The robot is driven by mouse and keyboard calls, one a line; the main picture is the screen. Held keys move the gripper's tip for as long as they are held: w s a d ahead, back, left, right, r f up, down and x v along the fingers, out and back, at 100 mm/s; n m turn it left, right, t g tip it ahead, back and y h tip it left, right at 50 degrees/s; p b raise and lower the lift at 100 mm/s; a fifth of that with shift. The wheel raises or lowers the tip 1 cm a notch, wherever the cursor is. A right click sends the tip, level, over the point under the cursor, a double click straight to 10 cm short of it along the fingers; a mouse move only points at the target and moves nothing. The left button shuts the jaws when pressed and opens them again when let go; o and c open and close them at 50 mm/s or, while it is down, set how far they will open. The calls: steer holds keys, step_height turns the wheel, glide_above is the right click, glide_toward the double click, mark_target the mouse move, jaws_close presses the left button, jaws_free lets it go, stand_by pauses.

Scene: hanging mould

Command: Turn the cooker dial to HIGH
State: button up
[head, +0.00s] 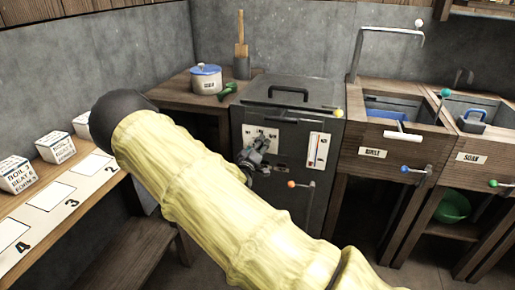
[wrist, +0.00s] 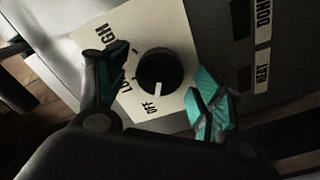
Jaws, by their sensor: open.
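The cooker (head: 318,120) is a dark grey box with a lid handle on top. Its dial (wrist: 160,73) is a round black knob with a white pointer line, on a cream label plate (wrist: 140,30). In the wrist view the pointer is at the OFF mark; LO and HIGH are printed further round to the left and upper left. My gripper (wrist: 163,85) is open, with one teal-padded finger on each side of the dial. It also shows in the head view (head: 250,162) at the cooker's front. I cannot tell whether the fingers touch the dial.
Wooden sinks labelled RINSE (head: 373,153) and SOAK (head: 471,158) stand to the right.

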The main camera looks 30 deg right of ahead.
steer(key=shift+w+d, duration=0.15)
steer(key=c, duration=1)
